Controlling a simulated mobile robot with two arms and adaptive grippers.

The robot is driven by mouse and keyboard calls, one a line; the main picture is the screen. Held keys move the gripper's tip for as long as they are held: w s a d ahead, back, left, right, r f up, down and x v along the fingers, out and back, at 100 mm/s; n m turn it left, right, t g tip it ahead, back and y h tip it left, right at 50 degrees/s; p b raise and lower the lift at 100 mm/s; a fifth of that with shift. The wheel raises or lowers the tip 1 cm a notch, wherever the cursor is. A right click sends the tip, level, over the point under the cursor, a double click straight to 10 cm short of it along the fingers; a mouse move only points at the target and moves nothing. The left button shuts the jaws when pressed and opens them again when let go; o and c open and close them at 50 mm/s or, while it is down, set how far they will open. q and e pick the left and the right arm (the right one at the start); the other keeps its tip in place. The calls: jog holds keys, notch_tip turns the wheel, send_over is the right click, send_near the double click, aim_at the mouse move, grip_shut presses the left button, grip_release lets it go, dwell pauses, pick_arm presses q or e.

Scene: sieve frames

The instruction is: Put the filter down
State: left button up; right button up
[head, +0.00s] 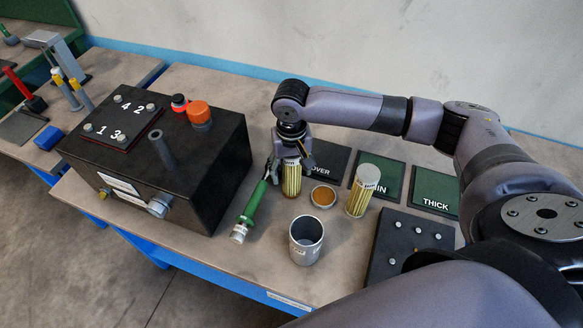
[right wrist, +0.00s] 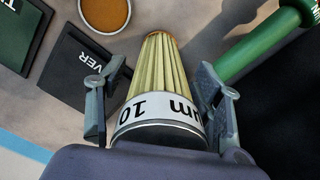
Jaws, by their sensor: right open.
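A yellow pleated filter (head: 292,181) with a white band stands upright on or just above the table, left of the COVER mat; contact at its foot is unclear. In the right wrist view the filter (right wrist: 160,85) shows its band reading "10 um". My right gripper (head: 291,166) is over its top from above. In the wrist view the fingers (right wrist: 163,80) are spread on both sides of it, with visible gaps. A second filter (head: 362,192) with a white top stands upright to the right. My left gripper is not in view.
A green-handled tool (head: 252,207) lies close left of the filter. An orange-filled round dish (head: 323,196) is close right. A metal cup (head: 306,240) stands in front. Mats COVER (head: 330,160), one ending "IN" (head: 392,180) and THICK (head: 432,190) lie behind. A black box (head: 205,165) stands left.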

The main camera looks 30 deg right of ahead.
notch_tip(320, 180, up, 12)
jog(key=shift+r+b, duration=0.15)
jog(key=shift+b, duration=0.55)
